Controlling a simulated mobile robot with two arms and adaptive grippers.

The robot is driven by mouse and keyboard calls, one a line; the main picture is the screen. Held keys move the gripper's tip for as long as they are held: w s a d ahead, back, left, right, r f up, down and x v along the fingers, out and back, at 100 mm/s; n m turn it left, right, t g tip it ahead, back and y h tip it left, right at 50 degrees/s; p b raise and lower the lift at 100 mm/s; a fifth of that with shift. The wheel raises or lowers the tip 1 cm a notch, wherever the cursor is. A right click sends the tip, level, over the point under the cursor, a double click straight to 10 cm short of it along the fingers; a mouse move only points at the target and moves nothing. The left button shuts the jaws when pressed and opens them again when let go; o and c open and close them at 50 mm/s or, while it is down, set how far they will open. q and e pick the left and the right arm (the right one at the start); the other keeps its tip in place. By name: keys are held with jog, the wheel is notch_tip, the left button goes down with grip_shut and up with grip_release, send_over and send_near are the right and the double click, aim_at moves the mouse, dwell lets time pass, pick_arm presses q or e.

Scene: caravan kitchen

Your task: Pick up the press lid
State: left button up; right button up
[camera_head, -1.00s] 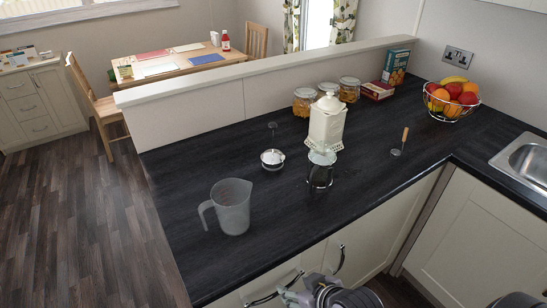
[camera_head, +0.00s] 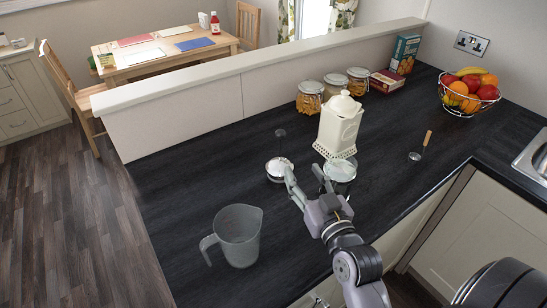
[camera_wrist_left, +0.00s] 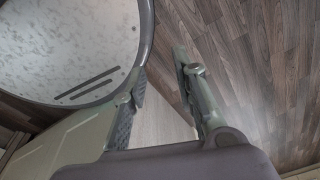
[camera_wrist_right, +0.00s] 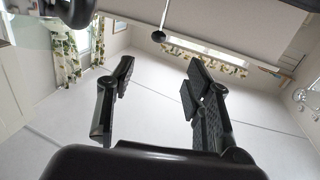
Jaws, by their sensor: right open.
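The press lid (camera_head: 279,170) is a round silver disc on the dark counter, with a thin rod rising to a dark knob (camera_head: 280,132). The knob also shows in the right wrist view (camera_wrist_right: 158,36), beyond and above the gap between the fingers. My right gripper (camera_head: 305,179) is open and empty, with one fingertip close beside or in front of the lid; I cannot tell whether they touch. The glass press body (camera_head: 342,172) stands just right of that gripper, partly hidden by it. My left gripper (camera_wrist_left: 161,72) is open and empty, away from the counter.
A cream canister (camera_head: 339,125) stands behind the press body. A measuring jug (camera_head: 238,238) stands at front left. Several glass jars (camera_head: 310,98), boxes and a fruit bowl (camera_head: 468,108) line the back. A wooden-handled tool (camera_head: 421,143) is at right. The counter's left part is clear.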

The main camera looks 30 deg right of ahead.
jog(key=p, duration=0.3)
send_near(282, 135)
jog(key=w, duration=0.5)
jog(key=shift+d+f, duration=0.1)
jog(key=shift+d, duration=0.15)
jog(key=shift+w+f, duration=0.1)
jog(key=shift+w, duration=0.5)
jog(key=shift+w+d+p, duration=0.1)
jog(key=shift+w+p, duration=0.15)
jog(key=shift+p, duration=0.15)
jog(key=w, duration=0.1)
jog(key=w+p, duration=0.1)
jog(key=w, duration=0.2)
jog(key=shift+w+d+p, duration=0.1)
jog(key=shift+d+p, duration=0.2)
jog(key=shift+d, duration=0.05)
jog(key=shift+w, duration=0.25)
pick_arm(q)
jog(key=s+r, duration=0.3)
jog(key=r, duration=0.2)
jog(key=shift+s+r, duration=0.2)
pick_arm(e)
jog(key=shift+s, duration=0.1)
jog(key=shift+c, duration=0.2)
pick_arm(q)
jog(key=shift+w, duration=0.2)
pick_arm(e)
grip_shut()
